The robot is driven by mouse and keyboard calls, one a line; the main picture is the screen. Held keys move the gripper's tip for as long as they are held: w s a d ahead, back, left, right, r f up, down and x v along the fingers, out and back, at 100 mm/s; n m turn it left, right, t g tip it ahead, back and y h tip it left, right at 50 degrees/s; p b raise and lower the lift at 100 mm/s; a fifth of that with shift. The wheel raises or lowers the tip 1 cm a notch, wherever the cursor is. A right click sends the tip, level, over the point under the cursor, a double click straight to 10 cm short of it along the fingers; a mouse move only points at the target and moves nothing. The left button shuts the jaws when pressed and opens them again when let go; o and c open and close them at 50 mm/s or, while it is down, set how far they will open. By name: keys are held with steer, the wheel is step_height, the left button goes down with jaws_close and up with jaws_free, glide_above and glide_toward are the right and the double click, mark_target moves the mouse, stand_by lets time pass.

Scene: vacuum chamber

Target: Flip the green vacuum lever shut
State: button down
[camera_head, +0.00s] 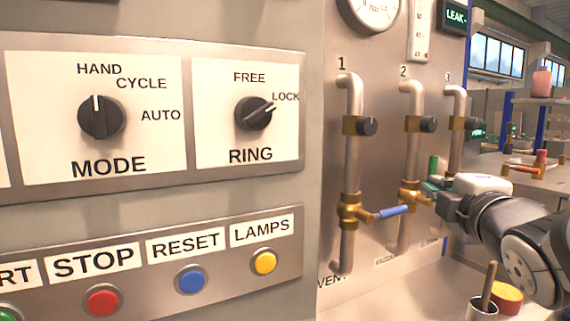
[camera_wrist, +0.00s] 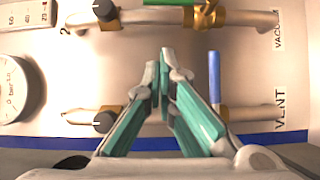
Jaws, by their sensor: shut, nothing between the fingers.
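The green lever (camera_head: 433,167) stands upright beside pipe 2 (camera_head: 408,160), at the brass valve (camera_head: 411,194). In the wrist view, where the pipes run sideways, the green lever (camera_wrist: 168,2) shows at the top edge, along the pipe marked VACUUM, and is partly cut off. My gripper (camera_head: 432,187) is in front of the panel, close to the lower part of the green lever in the head view; contact cannot be told. Its fingers (camera_wrist: 160,66) are shut and empty in the wrist view, pointing between the VENT and VACUUM pipes, below the green lever in that picture.
A blue lever (camera_head: 390,212) sticks out sideways from the VENT pipe (camera_head: 350,160), left of my gripper; it also shows in the wrist view (camera_wrist: 214,76). Black knobs (camera_head: 367,126) sit higher on the pipes. A cup with a stick (camera_head: 482,306) stands below my arm.

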mark_target(432, 173)
steer(key=w+d+p, duration=0.5)
steer(key=w, duration=0.6)
steer(key=shift+w+d, duration=0.25)
steer(key=shift+w, duration=0.1)
steer(key=shift+p, duration=0.45)
steer(key=shift+d+m+p, duration=0.25)
steer(key=shift+m+p, duration=0.1)
steer(key=shift+m, duration=0.05)
